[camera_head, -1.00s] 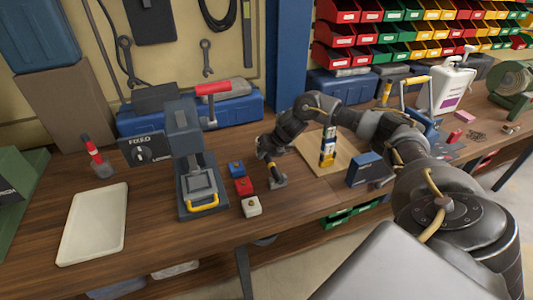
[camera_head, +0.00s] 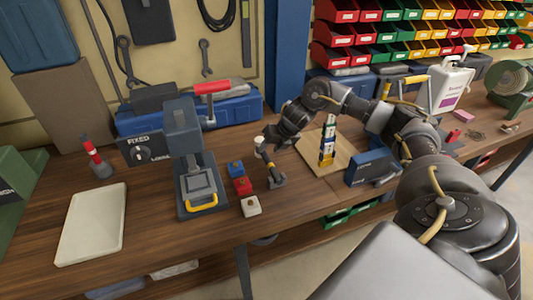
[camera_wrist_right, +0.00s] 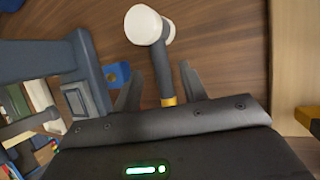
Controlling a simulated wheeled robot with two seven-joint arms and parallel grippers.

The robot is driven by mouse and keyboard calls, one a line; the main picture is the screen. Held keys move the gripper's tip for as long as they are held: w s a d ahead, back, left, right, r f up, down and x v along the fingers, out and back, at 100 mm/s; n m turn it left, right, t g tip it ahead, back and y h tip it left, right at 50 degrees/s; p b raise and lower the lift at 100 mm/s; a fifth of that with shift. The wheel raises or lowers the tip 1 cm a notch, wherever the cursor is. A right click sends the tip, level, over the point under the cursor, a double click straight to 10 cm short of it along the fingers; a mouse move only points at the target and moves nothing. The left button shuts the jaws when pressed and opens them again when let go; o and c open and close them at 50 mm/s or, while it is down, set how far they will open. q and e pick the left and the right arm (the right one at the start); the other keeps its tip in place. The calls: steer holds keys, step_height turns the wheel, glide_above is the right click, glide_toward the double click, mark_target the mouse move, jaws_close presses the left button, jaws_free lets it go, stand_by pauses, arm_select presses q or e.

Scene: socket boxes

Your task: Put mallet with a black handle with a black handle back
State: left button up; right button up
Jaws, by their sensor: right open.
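The mallet with a black handle (camera_head: 263,151) has a white head and a yellow band low on the handle. In the head view it stands slightly tilted, its lower end at a small dark grey base (camera_head: 278,181). The right wrist view shows its white head (camera_wrist_right: 149,25) and dark handle. My right gripper (camera_wrist_right: 160,66) is open, its two fingers apart on either side of the handle. In the head view this gripper (camera_head: 271,148) is beside the mallet's upper part, partly hidden by my wrist. My left gripper is not in view.
Blue (camera_head: 236,167), red (camera_head: 242,185) and white (camera_head: 251,206) button boxes sit left of the mallet, beside a grey press (camera_head: 186,160). A striped post (camera_head: 327,153) stands on a wooden board at right. A pale tray (camera_head: 92,225) and red-handled tool (camera_head: 95,155) are at far left.

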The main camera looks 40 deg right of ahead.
steer(key=v, duration=0.7)
steer(key=shift+r, duration=0.15)
